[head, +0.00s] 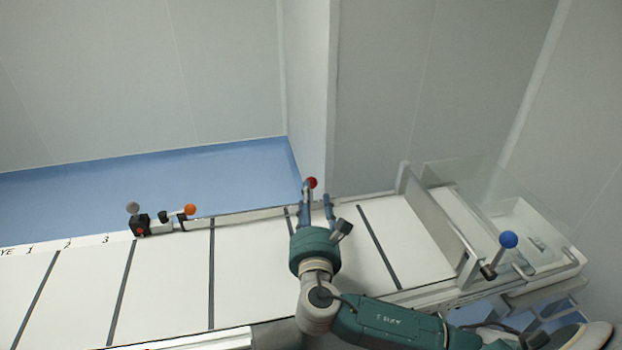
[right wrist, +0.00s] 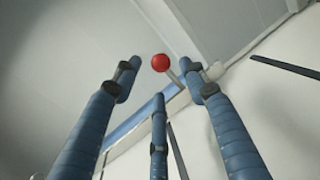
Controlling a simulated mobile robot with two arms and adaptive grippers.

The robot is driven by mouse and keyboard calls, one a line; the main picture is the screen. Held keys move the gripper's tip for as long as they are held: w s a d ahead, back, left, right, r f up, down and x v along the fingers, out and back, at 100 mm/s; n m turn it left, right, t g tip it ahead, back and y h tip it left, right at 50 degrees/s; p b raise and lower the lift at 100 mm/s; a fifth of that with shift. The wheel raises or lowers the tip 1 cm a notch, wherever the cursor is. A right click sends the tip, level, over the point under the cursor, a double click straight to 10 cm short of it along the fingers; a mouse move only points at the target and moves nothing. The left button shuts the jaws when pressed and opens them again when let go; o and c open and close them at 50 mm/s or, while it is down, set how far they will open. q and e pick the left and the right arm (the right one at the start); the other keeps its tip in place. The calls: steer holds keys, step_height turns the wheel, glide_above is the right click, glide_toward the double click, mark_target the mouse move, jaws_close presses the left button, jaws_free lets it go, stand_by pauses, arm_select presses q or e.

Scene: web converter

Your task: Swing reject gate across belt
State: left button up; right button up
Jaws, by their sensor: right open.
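A red ball knob (head: 312,183) stands at the far edge of the white belt (head: 170,280), which has dark cross stripes. In the right wrist view the red knob (right wrist: 160,62) sits on a thin stem. I cannot tell whether this knob belongs to the reject gate; the gate itself is not clearly seen. My right gripper (head: 317,198) reaches over the belt, pointing at the far edge. Its three blue fingers (right wrist: 162,82) are spread open and empty, with the knob near and just beyond the tips. No contact is visible. My left gripper is not in view.
An orange knob (head: 190,209), a grey knob (head: 132,207) and a small dark box (head: 140,228) stand at the far edge, left of the gripper. A blue knob (head: 509,240) and a clear panel (head: 470,185) are at the right end. The belt's left part is clear.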

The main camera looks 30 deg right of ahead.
steer(key=x, duration=0.6)
steer(key=shift+w+d+f+p, duration=0.1)
steer(key=shift+p, duration=0.2)
steer(key=shift+w+d, duration=0.2)
steer(key=shift+w, duration=0.25)
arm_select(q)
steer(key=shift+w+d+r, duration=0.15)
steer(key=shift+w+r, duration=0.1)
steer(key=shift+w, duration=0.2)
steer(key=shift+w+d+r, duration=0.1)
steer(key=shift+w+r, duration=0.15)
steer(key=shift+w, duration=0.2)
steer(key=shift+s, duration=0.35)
arm_select(e)
jaws_close()
